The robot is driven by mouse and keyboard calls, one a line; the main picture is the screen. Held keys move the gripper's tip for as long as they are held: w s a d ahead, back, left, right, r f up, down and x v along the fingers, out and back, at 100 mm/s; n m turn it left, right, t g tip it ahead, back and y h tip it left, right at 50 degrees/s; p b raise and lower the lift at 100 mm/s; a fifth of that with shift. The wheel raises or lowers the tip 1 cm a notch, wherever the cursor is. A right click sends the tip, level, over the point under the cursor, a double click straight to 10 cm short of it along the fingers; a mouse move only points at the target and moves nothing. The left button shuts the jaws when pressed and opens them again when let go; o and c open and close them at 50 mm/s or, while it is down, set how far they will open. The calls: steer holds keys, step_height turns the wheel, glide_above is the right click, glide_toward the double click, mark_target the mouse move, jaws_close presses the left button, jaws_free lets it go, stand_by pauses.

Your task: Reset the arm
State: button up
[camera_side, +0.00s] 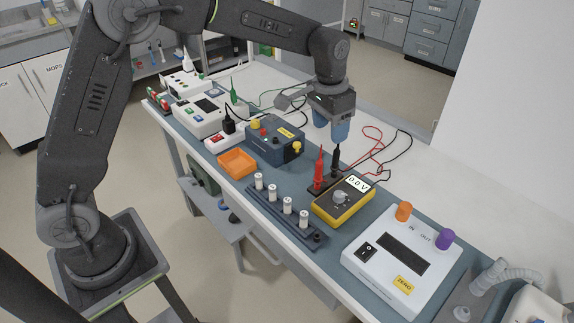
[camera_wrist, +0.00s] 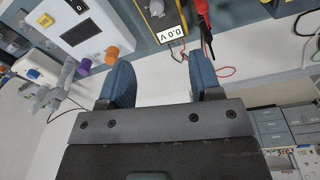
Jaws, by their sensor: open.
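My gripper (camera_side: 333,128) is in the air above the back half of the bench, behind the multimeter and the blue box. Its two blue fingers stand apart with nothing between them in the wrist view (camera_wrist: 163,85). In the side view my arm rises from its base at the lower left, runs across the top and bends down to the gripper. The task names no other object.
Below and around stand a yellow multimeter (camera_side: 343,200) reading 0.0 V, red and black probes (camera_side: 319,168), a blue box (camera_side: 262,140), an orange tray (camera_side: 237,163), a rack of white cylinders (camera_side: 285,213) and a white IN/OUT device (camera_side: 400,255). Cables lie behind the probes.

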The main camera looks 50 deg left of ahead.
steer(key=s+a+r+t, duration=0.2)
steer(key=s+a+r, duration=0.1)
steer(key=s+r, duration=0.55)
steer(key=s+a+n+t, duration=0.1)
steer(key=s+a, duration=0.1)
steer(key=s, duration=0.8)
steer(key=s+a+n+t, duration=0.1)
steer(key=s, duration=0.9)
steer(key=shift+a+f+n+t+y, duration=0.3)
steer(key=shift+a+t, duration=0.05)
steer(key=shift+t, duration=0.05)
